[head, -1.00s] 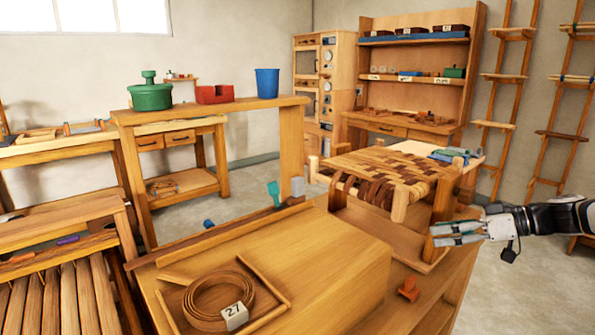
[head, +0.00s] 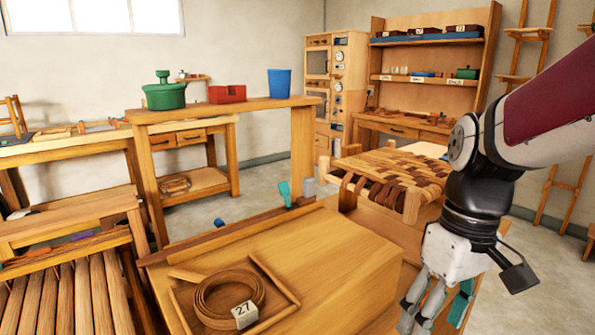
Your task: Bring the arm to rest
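My arm reaches in from the right edge of the head view and bends down at the wrist. My gripper (head: 436,312) points downward near the bottom right, in front of the bench's right side. Its fingers look spread apart, with a teal pad on the right one, and I see nothing held between them. The lowest fingertips come close to the picture's bottom edge. The woven bark seat (head: 394,178) on its wooden frame lies just behind and left of my wrist. My arm hides the right end of the seat's surroundings.
The wooden bench (head: 300,262) in front carries a coiled bark strip (head: 216,290) with a tag (head: 245,314) reading 27. A raised shelf (head: 235,107) holds a green pot (head: 165,95), a red box (head: 227,94) and a blue cup (head: 279,83). Open floor shows at right.

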